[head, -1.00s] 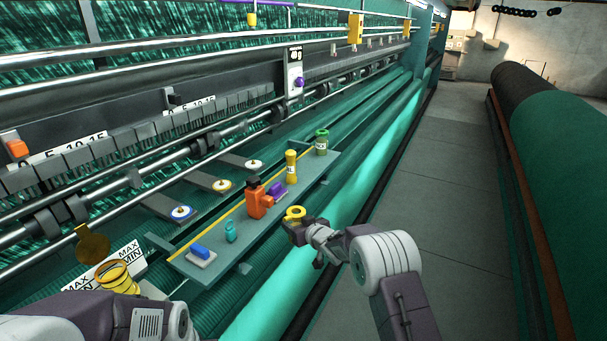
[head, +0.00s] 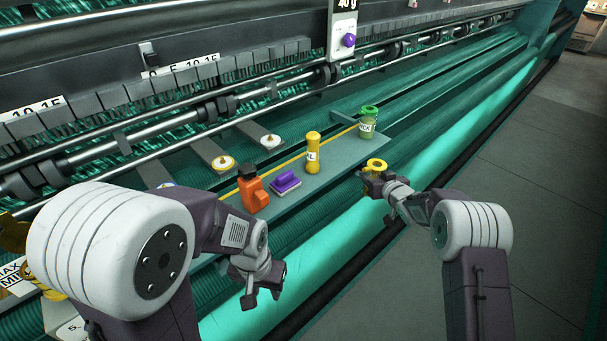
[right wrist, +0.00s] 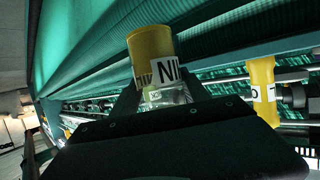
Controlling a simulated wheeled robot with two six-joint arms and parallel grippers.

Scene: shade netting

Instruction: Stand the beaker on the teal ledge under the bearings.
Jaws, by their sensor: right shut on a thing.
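A yellow-topped beaker (head: 376,164) with a round open rim is held in my right gripper (head: 374,182), in front of the ledge's right end. In the right wrist view the beaker (right wrist: 150,48) stands up between the fingers, with a white lettered label and a clear part below. A flat teal-grey ledge (head: 335,172) carries several items. Dark bearing-like blocks (head: 328,76) sit on the shaft behind and above it. My left gripper (head: 264,288) hangs empty in front of the ledge, its fingers apart. My left arm hides the ledge's left end.
On the ledge are an orange bottle (head: 253,191), a purple block (head: 286,182), a yellow bottle (head: 313,153) and a green jar (head: 368,122). Bare room shows between the yellow bottle and green jar. A teal roll (head: 320,262) runs along the front.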

